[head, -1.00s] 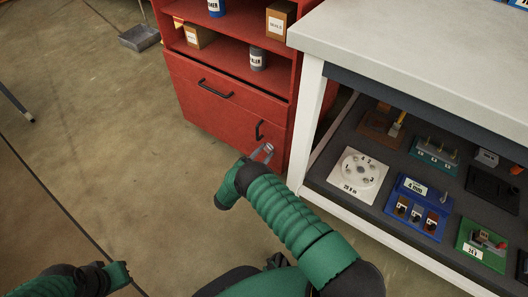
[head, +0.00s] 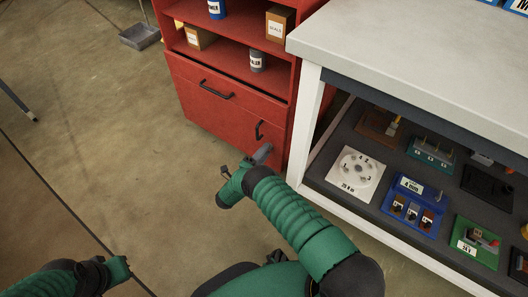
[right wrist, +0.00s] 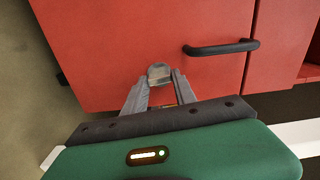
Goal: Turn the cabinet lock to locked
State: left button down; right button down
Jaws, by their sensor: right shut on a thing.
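The red cabinet (head: 217,104) stands at upper centre in the head view. Its lower door (right wrist: 120,40) has a black bar handle (right wrist: 222,48). In the right wrist view, a small grey rounded lock knob (right wrist: 159,72) sits on the door, left of the handle. My right gripper (right wrist: 158,82) is shut on this knob, a finger on each side. In the head view my right gripper (head: 262,153) is at the door's lower part, below the handle. The lock's markings and exact angle cannot be read. My left arm is at bottom left; its fingertips are not clear.
A white-topped workbench (head: 420,50) stands close on the right. Its lower shelf holds a white dial plate (head: 345,182), a blue block (head: 398,211) and other fixtures. The cabinet's open shelves hold boxes and cans. The floor to the left is mostly free.

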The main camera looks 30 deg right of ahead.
jog(key=shift+s+f+m, duration=0.2)
jog(key=shift+m, duration=0.4)
jog(key=c, duration=1.1)
grip_release()
jog(key=shift+o, duration=0.5)
jog(key=shift+a+r, duration=0.1)
jog(key=p+v, duration=0.1)
jog(key=v, duration=1.5)
jog(key=shift+a, duration=0.35)
